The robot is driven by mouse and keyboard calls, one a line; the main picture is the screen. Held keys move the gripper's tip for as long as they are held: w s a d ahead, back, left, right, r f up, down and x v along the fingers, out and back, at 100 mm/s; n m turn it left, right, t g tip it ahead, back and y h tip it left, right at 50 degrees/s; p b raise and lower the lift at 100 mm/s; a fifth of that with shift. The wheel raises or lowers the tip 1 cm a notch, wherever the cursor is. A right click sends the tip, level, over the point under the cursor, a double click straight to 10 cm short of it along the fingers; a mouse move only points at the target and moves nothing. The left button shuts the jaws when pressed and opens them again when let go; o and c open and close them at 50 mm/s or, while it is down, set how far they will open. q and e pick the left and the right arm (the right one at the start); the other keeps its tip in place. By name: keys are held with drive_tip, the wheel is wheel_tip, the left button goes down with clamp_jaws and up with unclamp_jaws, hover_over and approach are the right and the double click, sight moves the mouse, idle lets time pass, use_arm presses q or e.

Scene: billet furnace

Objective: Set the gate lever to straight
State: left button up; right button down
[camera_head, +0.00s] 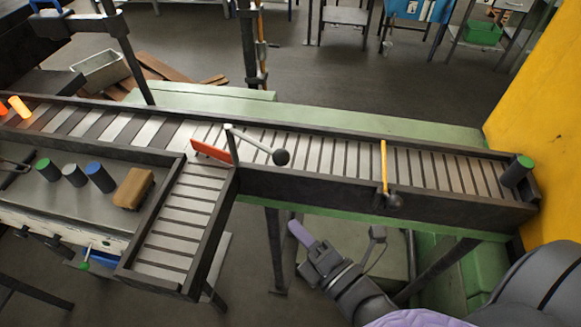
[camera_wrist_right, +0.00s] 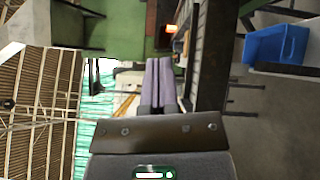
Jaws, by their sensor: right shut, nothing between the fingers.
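The gate lever (camera_head: 258,144) is a pale rod ending in a black ball (camera_head: 282,157). It points right and slightly toward me across the roller conveyor (camera_head: 325,157). Its pivot post stands beside a red gate plate (camera_head: 211,151), which lies diagonally at the mouth of the side branch (camera_head: 180,215). My right gripper (camera_head: 298,231) is below and in front of the conveyor's near wall, apart from the lever. Its purple fingers are together and empty, as the right wrist view also shows (camera_wrist_right: 160,80). My left gripper is in neither view.
A yellow bar (camera_head: 384,165) with a dark ball crosses the conveyor farther right. A dark green-topped cylinder (camera_head: 516,171) stands at the right end. Glowing orange billets (camera_head: 18,106) are at the far left. A table (camera_head: 60,200) with several cylinders and a brown block is at left.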

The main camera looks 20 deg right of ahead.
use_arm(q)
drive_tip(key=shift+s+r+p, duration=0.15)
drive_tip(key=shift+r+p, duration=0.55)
use_arm(e)
drive_tip(key=w+r, duration=0.1)
drive_tip(key=w, duration=1)
drive_tip(key=shift+w+d+r, duration=0.15)
drive_tip(key=shift+d, duration=0.05)
